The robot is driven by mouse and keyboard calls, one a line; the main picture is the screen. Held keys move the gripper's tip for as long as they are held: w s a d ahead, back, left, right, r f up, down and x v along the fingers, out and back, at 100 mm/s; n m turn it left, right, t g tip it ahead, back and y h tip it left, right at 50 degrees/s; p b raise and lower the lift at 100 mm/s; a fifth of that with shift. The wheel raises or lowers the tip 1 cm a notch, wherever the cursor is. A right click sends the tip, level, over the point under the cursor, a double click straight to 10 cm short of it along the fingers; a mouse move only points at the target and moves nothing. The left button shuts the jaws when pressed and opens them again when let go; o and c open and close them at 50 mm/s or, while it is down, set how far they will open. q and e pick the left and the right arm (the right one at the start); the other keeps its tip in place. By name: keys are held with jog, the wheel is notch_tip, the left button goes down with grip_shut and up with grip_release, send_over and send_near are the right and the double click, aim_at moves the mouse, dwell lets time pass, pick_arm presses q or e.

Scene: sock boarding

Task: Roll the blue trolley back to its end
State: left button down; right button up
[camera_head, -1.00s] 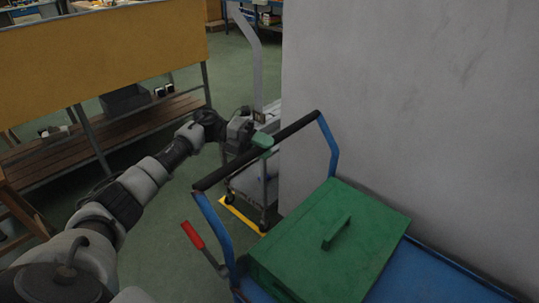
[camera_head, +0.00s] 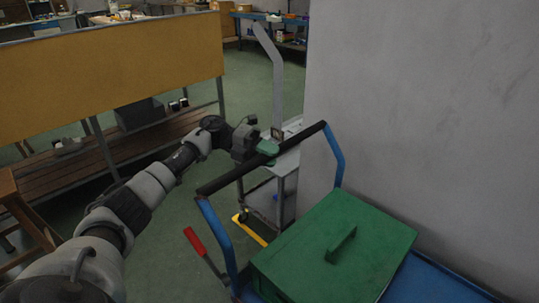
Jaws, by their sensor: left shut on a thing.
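The blue trolley (camera_head: 425,283) stands at the lower right, with blue uprights and a black push bar (camera_head: 225,180). A green box with a handle (camera_head: 335,250) lies on its deck. A red-tipped lever (camera_head: 195,242) sticks out at its left side. The fingertips are partly hidden. My right gripper is not in view.
A plain grey wall (camera_head: 430,110) runs close along the trolley's right side. A grey metal cart (camera_head: 285,170) stands beyond the push bar, by a yellow floor mark (camera_head: 250,232). A bench with a yellow panel (camera_head: 110,75) is at the left. Green floor is open beyond.

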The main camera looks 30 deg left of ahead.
pick_arm(q)
jog(key=shift+w+a+r+t, duration=0.1)
jog(key=shift+a+r+t, duration=0.2)
jog(key=shift+a, duration=0.1)
jog(key=c, duration=1.3)
grip_release()
jog(key=o, duration=0.4)
jog(key=shift+a+f, duration=0.25)
jog(key=shift+a, duration=0.1)
jog(key=shift+d, duration=0.2)
jog(key=b+v, duration=0.1)
jog(key=v, duration=1)
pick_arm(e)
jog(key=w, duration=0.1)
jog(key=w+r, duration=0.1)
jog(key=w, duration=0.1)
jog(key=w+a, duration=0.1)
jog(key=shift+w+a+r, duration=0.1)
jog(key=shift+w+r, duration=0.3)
